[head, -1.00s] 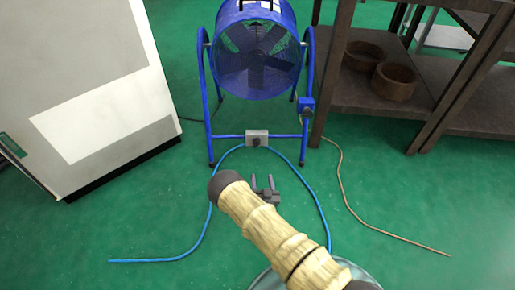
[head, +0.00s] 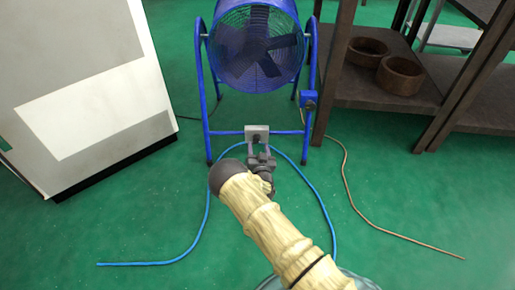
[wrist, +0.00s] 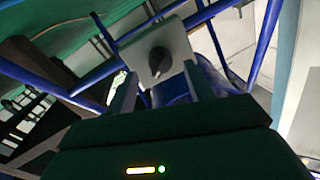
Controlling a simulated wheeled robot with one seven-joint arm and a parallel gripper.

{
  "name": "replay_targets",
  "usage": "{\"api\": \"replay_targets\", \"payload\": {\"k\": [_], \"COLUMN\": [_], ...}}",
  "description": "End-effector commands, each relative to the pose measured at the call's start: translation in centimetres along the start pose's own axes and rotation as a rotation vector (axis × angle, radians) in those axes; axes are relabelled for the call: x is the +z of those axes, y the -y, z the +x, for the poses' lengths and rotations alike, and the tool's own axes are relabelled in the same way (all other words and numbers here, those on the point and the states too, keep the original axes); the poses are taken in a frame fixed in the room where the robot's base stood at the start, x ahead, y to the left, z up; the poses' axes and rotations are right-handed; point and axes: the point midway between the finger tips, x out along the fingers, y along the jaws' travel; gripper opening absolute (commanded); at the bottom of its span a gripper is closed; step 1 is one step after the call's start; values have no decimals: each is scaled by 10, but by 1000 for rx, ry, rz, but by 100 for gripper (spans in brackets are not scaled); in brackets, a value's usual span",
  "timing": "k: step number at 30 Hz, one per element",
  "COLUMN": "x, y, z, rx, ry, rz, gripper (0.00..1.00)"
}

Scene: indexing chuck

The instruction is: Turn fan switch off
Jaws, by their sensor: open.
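A blue drum fan (head: 257,48) stands on a blue tube frame. A small grey switch box (head: 257,132) is fixed on the frame's lower crossbar. In the wrist view the switch box (wrist: 155,50) carries a dark round knob (wrist: 160,60) on its face. My gripper (head: 262,152) is open just in front of the box, its two fingers pointing at it. In the wrist view my gripper's fingers (wrist: 157,90) stand apart, with the knob beyond and between them. I cannot tell whether the fingers touch the box. My arm hides part of the floor in front of the fan.
A white cabinet (head: 90,100) stands at the left. A dark wooden shelf (head: 370,95) with two brown bowls stands at the right. A blue cable (head: 205,215) and a brown cable (head: 365,210) lie on the green floor. A blue box (head: 309,97) sits on the frame's right leg.

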Motion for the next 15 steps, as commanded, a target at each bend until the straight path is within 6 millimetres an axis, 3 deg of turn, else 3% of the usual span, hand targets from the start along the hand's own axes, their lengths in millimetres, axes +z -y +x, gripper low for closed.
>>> {"api": "replay_targets", "payload": {"k": [6,15], "x": [2,0], "y": [0,1], "z": [24,28], "rx": [-2,-1], "ry": [-1,0], "rz": [0,0], "gripper": [53,53]}}
